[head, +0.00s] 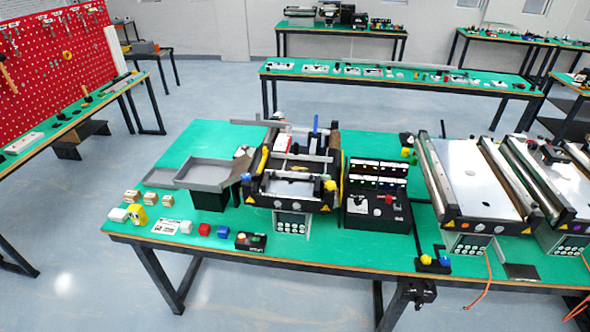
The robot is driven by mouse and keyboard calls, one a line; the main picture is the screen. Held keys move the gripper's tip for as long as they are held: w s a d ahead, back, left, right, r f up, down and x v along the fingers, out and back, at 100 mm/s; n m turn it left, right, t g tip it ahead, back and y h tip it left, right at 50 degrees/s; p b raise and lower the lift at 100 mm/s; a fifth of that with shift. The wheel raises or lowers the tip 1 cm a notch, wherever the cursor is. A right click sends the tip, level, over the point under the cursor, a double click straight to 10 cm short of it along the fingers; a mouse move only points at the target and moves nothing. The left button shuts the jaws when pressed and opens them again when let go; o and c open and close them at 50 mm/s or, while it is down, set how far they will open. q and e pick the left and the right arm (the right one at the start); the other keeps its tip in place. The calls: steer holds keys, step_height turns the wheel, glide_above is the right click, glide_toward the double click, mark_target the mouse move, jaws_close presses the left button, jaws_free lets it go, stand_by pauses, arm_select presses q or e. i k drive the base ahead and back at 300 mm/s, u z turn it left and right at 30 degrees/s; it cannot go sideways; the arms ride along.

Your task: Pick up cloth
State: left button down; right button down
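I cannot clearly pick out a cloth in the head view. A small crumpled-looking pale item (243,152) sits at the back right edge of the grey tray, but it is too small to tell what it is. Neither of my grippers shows in the head view.
A green-topped table (300,255) carries a small conveyor (290,187), a black control box (378,208), a grey tray (212,174), and several small blocks along its front left. Larger conveyors (478,180) stand at the right. The table's back left is clear.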

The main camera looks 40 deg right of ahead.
mark_target(116, 215)
steer(key=u, duration=1)
steer(key=i, duration=2.8)
steer(key=z, duration=3.35)
steer(key=i, duration=0.15)
steer(key=u, duration=0.2)
